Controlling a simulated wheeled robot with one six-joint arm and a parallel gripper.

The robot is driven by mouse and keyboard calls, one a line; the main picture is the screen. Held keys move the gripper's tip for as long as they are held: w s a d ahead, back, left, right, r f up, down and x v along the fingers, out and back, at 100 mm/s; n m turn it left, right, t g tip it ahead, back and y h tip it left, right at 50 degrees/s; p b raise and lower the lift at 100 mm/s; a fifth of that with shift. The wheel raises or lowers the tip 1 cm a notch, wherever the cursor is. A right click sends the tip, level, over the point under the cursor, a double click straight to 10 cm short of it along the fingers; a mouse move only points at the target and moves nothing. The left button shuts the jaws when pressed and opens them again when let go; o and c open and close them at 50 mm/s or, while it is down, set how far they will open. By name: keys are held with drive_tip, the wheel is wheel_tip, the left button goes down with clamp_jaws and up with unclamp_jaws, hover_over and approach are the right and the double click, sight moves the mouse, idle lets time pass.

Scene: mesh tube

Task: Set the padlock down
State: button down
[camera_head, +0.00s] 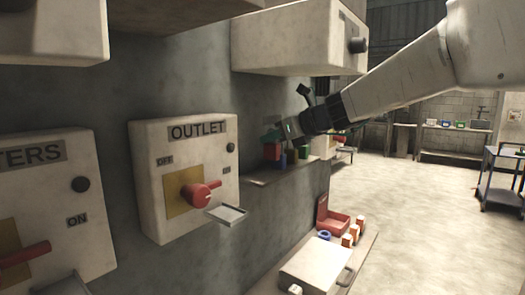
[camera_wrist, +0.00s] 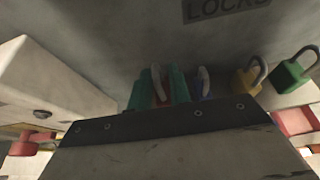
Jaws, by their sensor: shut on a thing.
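The red padlock (camera_wrist: 162,97) is between the teal fingertips of my gripper (camera_wrist: 158,88) in the wrist view, its pale shackle rising between them. My gripper (camera_head: 272,137) is shut on it. In the head view the red padlock (camera_head: 271,152) shows just below the fingertips, at the wall shelf (camera_head: 262,180). I cannot tell whether its base touches the shelf. Much of its body is hidden by the fingers and the dark gripper housing.
A blue padlock (camera_wrist: 203,88) is close beside the fingers. A yellow padlock (camera_wrist: 246,82) and green padlock (camera_wrist: 289,76) stand farther right. A cabinet (camera_head: 300,40) overhangs the shelf. The OUTLET box (camera_head: 145,190) is left. A bench (camera_head: 345,262) with a red box is below.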

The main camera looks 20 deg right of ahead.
sight(265, 152)
drive_tip(key=shift+w+a, duration=0.2)
drive_tip(key=shift+w, duration=0.05)
drive_tip(key=f, duration=0.1)
drive_tip(key=w+f, duration=0.1)
drive_tip(key=shift+a+f, duration=0.35)
drive_tip(key=shift+f, duration=0.45)
drive_tip(key=shift+f, duration=0.2)
drive_tip(key=c, duration=1.3)
unclamp_jaws()
